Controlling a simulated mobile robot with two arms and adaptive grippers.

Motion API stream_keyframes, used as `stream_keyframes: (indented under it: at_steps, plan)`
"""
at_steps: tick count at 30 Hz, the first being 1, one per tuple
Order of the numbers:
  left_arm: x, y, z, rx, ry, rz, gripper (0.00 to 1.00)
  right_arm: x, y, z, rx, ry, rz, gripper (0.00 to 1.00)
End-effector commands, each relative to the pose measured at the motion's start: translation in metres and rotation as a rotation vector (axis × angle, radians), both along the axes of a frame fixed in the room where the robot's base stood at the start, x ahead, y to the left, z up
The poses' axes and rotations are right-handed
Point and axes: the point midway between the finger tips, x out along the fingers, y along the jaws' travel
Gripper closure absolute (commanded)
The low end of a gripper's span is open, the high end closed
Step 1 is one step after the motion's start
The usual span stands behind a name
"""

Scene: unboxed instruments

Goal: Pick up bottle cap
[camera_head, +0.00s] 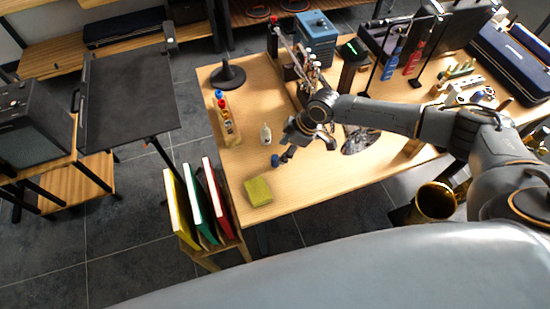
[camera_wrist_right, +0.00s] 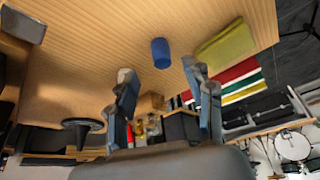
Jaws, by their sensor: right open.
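The bottle cap is a small blue cylinder (camera_wrist_right: 160,52) on the wooden table, seen in the right wrist view just beyond and between my fingertips. In the head view the blue cap (camera_head: 275,160) shows beside the fingers, close to the yellow-green sponge-like block. My right gripper (camera_head: 307,147) is low over the table's front part. In the wrist view its two fingers (camera_wrist_right: 158,70) stand apart with nothing between them. The cap appears apart from the fingers. My left gripper is not in view.
A yellow-green block (camera_head: 258,191) lies near the table's front left corner. A small white bottle (camera_head: 265,134) and a rack of coloured bottles (camera_head: 224,117) stand farther back. Coloured folders (camera_head: 194,205) stand beside the table. A black cone-shaped stand (camera_head: 227,74) is at the back left.

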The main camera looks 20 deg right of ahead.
Motion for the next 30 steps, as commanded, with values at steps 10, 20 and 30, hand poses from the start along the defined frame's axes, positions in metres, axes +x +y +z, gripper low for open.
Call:
stream_keyframes:
  at_steps: [10,20,30]
  plan:
    - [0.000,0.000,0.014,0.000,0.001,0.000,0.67,0.006,0.017,-0.025,-0.001,0.001,0.001,0.48]
    - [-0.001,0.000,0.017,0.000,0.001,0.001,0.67,0.010,0.027,-0.053,-0.001,0.000,0.001,0.48]
    - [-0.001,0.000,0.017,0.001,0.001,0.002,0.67,0.010,0.027,-0.053,0.000,0.000,0.001,0.78]
